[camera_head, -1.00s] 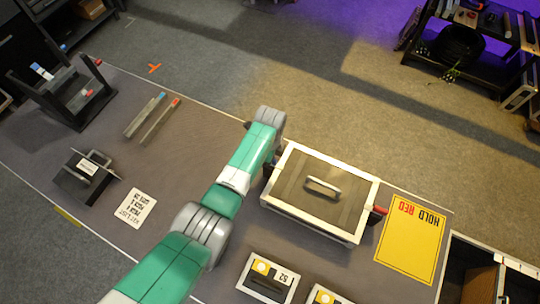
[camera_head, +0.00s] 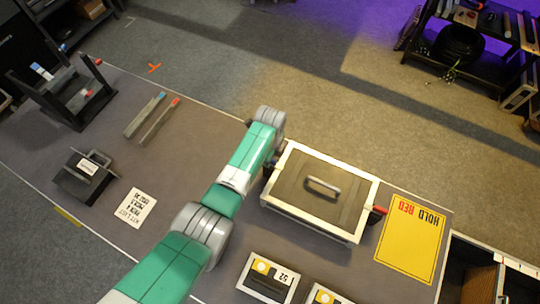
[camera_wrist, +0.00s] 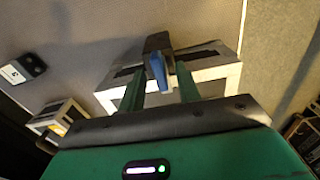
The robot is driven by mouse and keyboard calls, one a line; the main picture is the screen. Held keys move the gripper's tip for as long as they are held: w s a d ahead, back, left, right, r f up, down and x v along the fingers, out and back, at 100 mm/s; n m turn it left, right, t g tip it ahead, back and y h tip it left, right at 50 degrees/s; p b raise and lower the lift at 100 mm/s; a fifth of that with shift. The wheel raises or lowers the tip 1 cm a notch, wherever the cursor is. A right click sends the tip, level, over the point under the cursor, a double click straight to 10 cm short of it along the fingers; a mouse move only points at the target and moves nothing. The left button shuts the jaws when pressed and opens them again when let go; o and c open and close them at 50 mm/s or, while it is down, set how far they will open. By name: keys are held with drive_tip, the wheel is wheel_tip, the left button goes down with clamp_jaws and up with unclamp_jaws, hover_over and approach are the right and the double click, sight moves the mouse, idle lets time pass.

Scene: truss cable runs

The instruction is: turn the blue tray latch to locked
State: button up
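The tray (camera_head: 318,190) is a lidded box with a pale rim, a dark top and a bar handle, right of my arm in the head view. Its blue latch (camera_wrist: 158,72) shows in the wrist view as a blue lever on a dark block at the tray's side. My gripper (camera_wrist: 161,66) has its two green fingers apart, one on each side of the lever, with gaps visible; contact cannot be told. A red latch (camera_head: 379,210) sits on the tray's right side.
A yellow "HOLD RED" sheet (camera_head: 412,238) lies right of the tray. Small labelled boxes (camera_head: 268,277) stand at the near edge. A black box (camera_head: 84,176), a white card (camera_head: 135,207) and two thin bars (camera_head: 152,118) lie left of my arm. Bare table lies between them.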

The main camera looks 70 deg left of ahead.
wheel_tip(320, 180, up, 8)
drive_tip(key=shift+f+p, duration=0.1)
drive_tip(key=shift+p, duration=0.8)
